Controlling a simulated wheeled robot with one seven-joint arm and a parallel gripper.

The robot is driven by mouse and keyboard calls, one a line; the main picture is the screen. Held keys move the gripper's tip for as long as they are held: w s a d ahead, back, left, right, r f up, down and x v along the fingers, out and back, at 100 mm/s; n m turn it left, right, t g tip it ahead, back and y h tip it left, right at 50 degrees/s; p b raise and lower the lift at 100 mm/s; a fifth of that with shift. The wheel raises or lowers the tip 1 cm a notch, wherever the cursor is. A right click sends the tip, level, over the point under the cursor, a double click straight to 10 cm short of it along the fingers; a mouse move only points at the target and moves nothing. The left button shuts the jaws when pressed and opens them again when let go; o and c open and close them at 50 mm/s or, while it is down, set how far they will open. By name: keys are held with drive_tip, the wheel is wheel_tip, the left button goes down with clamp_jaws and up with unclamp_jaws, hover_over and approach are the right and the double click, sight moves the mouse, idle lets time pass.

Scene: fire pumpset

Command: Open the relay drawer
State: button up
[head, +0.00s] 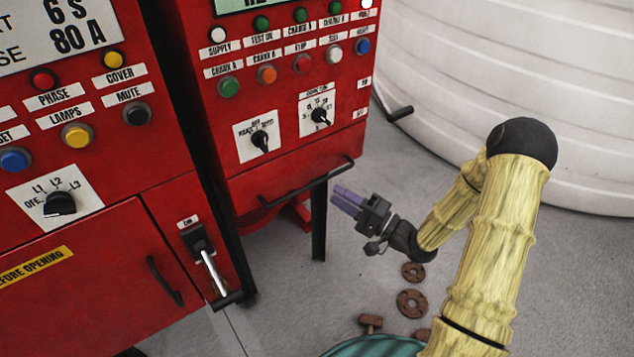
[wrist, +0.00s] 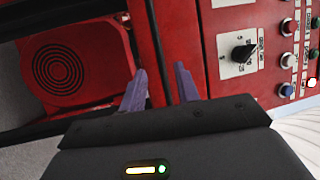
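The right red cabinet (head: 290,140) has a long black bar handle (head: 300,188) along its lower front edge. I take this lower part as the relay drawer; no label naming it is readable, and it looks closed. My gripper (head: 338,196), with purple fingers, is just right of and below the handle's right end. In the wrist view my gripper (wrist: 161,70) is open, its two fingers apart with nothing clearly between them. A dark bar (wrist: 152,50), seemingly the handle, runs near the fingertips; whether they touch it I cannot tell.
A left red cabinet (head: 100,200) has a door handle (head: 165,280) and a lever (head: 210,268). A black leg (head: 319,225) stands under the right cabinet. A white ribbed tank (head: 520,80) fills the back right. Rusty flanges (head: 411,303) lie on the grey floor.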

sight(317, 181)
drive_tip(key=x, duration=0.7)
drive_tip(key=shift+w+a+r, duration=0.1)
drive_tip(key=shift+w+a, duration=0.05)
clamp_jaws()
